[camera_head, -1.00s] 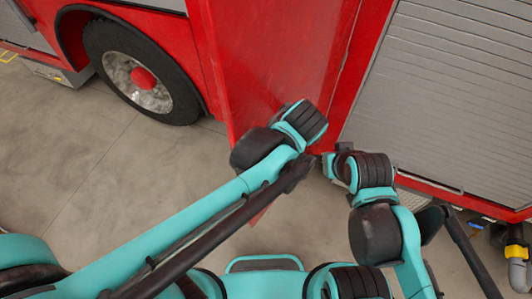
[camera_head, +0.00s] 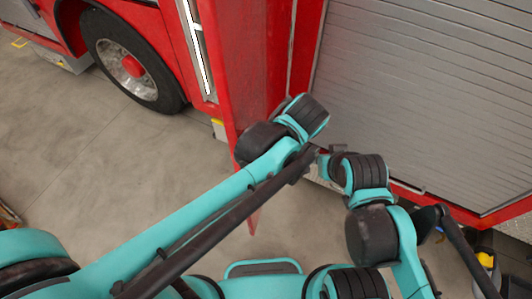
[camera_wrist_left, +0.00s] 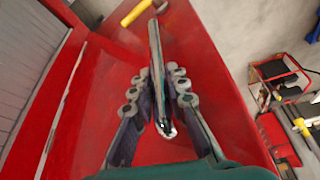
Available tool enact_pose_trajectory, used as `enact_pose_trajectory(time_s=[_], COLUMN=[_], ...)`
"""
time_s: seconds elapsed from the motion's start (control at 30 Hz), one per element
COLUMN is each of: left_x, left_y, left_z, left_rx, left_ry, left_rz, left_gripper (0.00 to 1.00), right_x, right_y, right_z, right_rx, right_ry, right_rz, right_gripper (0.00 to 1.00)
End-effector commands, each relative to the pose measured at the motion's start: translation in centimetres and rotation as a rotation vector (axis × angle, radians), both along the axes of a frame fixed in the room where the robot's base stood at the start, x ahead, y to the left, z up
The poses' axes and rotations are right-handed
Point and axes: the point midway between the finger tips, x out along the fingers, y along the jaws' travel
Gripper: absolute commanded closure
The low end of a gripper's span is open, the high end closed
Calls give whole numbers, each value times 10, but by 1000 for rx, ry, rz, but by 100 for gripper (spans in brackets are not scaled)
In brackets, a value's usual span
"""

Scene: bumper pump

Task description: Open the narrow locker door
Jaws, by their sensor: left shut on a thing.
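The narrow locker door (camera_head: 245,70) is a tall red panel standing out from the truck, seen at a steep angle in the head view. In the left wrist view the red door panel (camera_wrist_left: 215,85) fills the middle, with a long metal handle bar (camera_wrist_left: 155,50) on it. My left gripper (camera_wrist_left: 159,90) is shut on this handle, one finger on each side. In the head view my left wrist covers the gripper and handle. My right wrist is beside it, right of the door; its gripper fingers are mostly hidden.
A grey roller shutter (camera_head: 420,100) is right of the door. A truck wheel (camera_head: 132,65) is at the left, beside open concrete floor (camera_head: 90,160). Red equipment (camera_wrist_left: 275,75) stands on the floor at the right of the left wrist view.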

Motion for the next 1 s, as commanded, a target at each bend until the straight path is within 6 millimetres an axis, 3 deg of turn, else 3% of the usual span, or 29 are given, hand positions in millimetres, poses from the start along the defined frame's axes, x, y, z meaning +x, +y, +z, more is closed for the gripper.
enact_pose_trajectory(time_s=[0.47,0.5,0.57,0.87,1.0], left_x=[1,0,1,1,-2], left_y=[0,0,0,0,-4], left_z=[0,0,0,1,10], left_rx=[0,0,0,0,0], left_ry=[1,1,1,0,0], left_rz=[0,0,0,0,-1], left_gripper=[100,80,64,64,64], right_x=[0,0,0,0,0], right_y=[0,0,0,0,0], right_z=[0,0,0,0,0], right_rx=[0,0,0,0,0], right_ry=[0,0,0,0,0], right_rz=[0,0,0,0,0], right_gripper=[100,100,100,100,100])
